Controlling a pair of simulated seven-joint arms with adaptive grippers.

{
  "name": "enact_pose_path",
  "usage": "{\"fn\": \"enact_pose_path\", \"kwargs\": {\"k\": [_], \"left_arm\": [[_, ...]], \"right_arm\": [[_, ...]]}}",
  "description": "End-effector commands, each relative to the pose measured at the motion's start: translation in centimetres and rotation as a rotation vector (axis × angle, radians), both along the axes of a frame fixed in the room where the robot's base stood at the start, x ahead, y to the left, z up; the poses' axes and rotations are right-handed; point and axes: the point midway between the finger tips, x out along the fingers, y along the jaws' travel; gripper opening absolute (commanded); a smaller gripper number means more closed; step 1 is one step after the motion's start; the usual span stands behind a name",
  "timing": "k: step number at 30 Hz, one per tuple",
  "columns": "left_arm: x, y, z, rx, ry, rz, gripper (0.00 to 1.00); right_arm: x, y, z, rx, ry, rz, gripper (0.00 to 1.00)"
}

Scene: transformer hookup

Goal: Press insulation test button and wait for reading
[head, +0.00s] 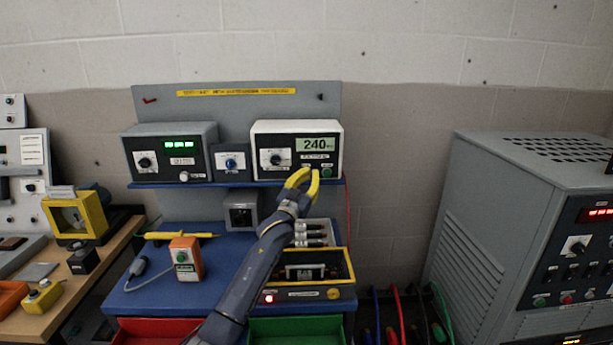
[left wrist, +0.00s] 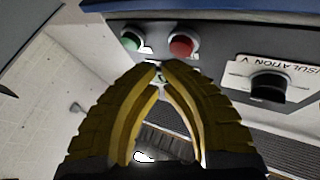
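The insulation tester (head: 263,143) is a white-edged box with a dark front on the shelf, with a knob (head: 275,158) and a lit display (head: 317,145) reading 240. Its green button (head: 327,172) is at the lower right of the front. The left wrist view shows the green button (left wrist: 131,41), a red button (left wrist: 183,46) and the knob (left wrist: 268,88) labelled for insulation voltage. My left gripper (head: 312,172) has yellow fingers just in front of the lower panel, tips drawn together with nothing seen between them. Contact with a button cannot be told. My right gripper is out of view.
A second meter (head: 170,153) with a green display stands left on the shelf (head: 245,183). The blue bench (head: 150,290) below holds an orange handheld device (head: 186,259) and a yellow-edged tray (head: 350,270). A large grey cabinet (head: 480,220) stands right, past cables on the floor.

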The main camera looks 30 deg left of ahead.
Motion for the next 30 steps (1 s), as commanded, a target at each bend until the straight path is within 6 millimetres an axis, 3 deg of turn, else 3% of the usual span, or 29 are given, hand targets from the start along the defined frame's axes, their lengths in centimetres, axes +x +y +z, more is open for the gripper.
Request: {"fn": "enact_pose_path", "kwargs": {"k": [30], "left_arm": [[0.74, 0.39, -0.03, 0.000, 0.000, 0.000, 0.00]], "right_arm": [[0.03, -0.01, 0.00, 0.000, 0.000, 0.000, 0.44]]}}
